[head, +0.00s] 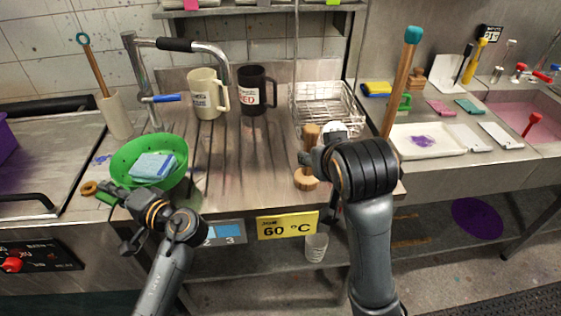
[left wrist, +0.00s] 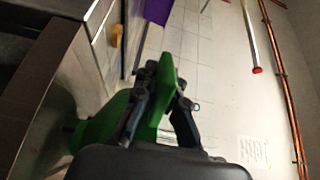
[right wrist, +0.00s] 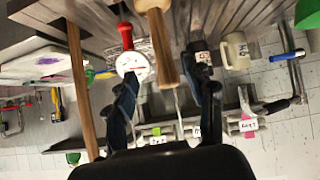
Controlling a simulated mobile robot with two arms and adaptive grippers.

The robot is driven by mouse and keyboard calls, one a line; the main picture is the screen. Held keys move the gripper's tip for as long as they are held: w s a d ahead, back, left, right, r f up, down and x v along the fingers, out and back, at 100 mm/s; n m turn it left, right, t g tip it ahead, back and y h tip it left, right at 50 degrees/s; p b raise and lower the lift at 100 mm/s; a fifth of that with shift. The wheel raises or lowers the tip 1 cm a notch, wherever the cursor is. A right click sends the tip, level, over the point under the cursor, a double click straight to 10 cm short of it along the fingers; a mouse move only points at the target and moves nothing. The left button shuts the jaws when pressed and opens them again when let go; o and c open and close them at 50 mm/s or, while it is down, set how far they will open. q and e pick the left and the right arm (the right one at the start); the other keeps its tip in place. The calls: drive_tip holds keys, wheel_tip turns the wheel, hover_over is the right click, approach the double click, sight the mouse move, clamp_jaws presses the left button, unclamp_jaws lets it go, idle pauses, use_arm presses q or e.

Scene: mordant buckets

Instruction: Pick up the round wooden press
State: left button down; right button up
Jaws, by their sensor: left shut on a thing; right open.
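The round wooden press (head: 306,181) stands on the steel drainboard near its front edge. Its upper part shows above my right gripper (head: 314,157), which hides the middle. In the right wrist view its wooden handle (right wrist: 165,50) points between the fingertips of my right gripper (right wrist: 166,82). That gripper is open, with a finger on each side, not closed on the handle. My left gripper (head: 125,203) is at the counter's left front. In the left wrist view it is shut on a green piece (left wrist: 165,95); I cannot tell whether this belongs to the green bowl (head: 120,157).
A blue sponge (head: 153,167) lies in the bowl. A cream mug (head: 205,95) and a black mug (head: 256,92) stand behind. A wire rack (head: 325,105) is behind the press. A tall teal-topped wooden pole (head: 402,80) rises to the right, near a white tray (head: 455,145).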

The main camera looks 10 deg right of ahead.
wheel_tip(320, 180, down, 5)
drive_tip(key=d+n+t+h, duration=0.2)
drive_tip(key=n+t+h, duration=0.3)
drive_tip(key=n, duration=1.4)
drive_tip(key=s+a+f+n+t, duration=0.15)
drive_tip(key=a+n, duration=0.45)
drive_tip(key=n, duration=0.7)
drive_tip(key=shift+n+t, duration=0.25)
drive_tip(key=shift+n, duration=0.05)
drive_tip(key=x, duration=1.1)
drive_tip(key=shift+d, duration=0.35)
clamp_jaws()
